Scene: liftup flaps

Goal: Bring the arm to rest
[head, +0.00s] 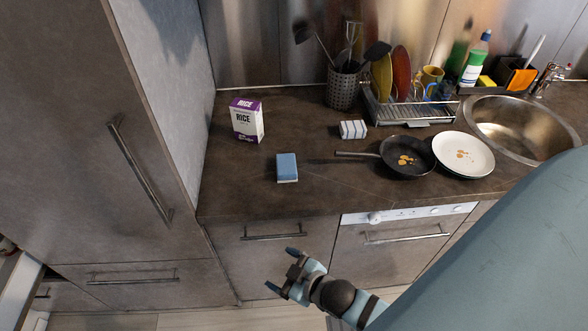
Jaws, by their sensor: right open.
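My right gripper (280,271) shows at the bottom middle of the head view, in front of the lower cabinet doors and below the counter edge. Its two dark-tipped fingers are spread apart with nothing between them. My right arm comes in from the lower right and its large blue-grey link covers the lower right of the view. My left gripper is not in the view.
The brown counter (320,195) bears a rice box (247,120), a blue sponge (287,166), a white striped sponge (353,129), a dark pan (407,169) and a white plate (463,146). A dish rack (410,108) and sink (515,130) stand behind. Cabinet handles (272,237) stick out near my gripper.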

